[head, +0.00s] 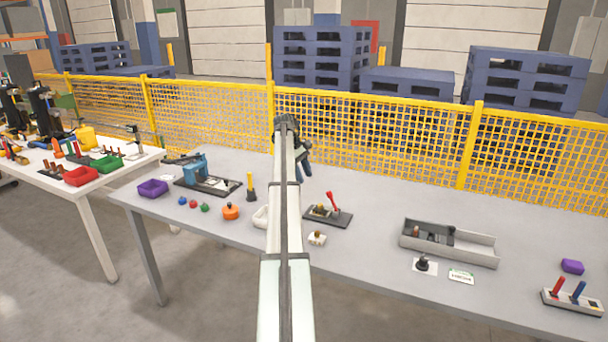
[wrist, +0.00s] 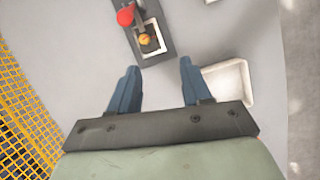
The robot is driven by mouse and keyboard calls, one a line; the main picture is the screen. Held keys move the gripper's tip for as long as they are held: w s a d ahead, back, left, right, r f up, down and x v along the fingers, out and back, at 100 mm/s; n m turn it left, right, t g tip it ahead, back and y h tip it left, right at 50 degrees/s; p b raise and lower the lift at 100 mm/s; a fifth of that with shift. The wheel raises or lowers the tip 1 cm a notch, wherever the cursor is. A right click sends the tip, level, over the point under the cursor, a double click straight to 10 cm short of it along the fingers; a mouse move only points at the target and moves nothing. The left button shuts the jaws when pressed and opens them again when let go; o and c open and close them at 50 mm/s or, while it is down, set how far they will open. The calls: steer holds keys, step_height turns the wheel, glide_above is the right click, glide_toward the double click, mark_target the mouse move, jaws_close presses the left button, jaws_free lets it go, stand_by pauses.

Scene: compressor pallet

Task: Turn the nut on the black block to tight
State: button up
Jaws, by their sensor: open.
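A black block (head: 342,219) lies flat on the grey table, just right of my arm in the head view. It carries a brass, nut-like part (head: 321,210) and a red-topped lever (head: 331,201). In the wrist view the black block (wrist: 151,36) is at top centre, with the round brass part (wrist: 145,39) on it and the red knob (wrist: 126,15) beside it. Whether the nut is tight cannot be told. My gripper (wrist: 157,76) is open and empty, its blue fingers apart and short of the block in that view. In the head view my gripper (head: 305,168) is partly hidden by my arm.
A white tray (wrist: 246,82) is beside the right finger; my arm partly hides it in the head view. A small white-and-brass part (head: 317,238) is near the front edge. A grey bin (head: 470,248) stands right. Yellow mesh fence (head: 375,130) runs behind the table.

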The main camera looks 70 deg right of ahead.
stand_by(0.4)
steer(key=s+a+m, duration=0.2)
steer(key=s+a, duration=0.2)
steer(key=s, duration=0.2)
steer(key=m+t+h, duration=0.3)
steer(key=m+h, duration=0.1)
steer(key=m, duration=1.3)
glide_toward(320, 204)
steer(key=x, duration=0.8)
steer(key=shift+s+a, duration=0.1)
steer(key=shift+c, duration=0.2)
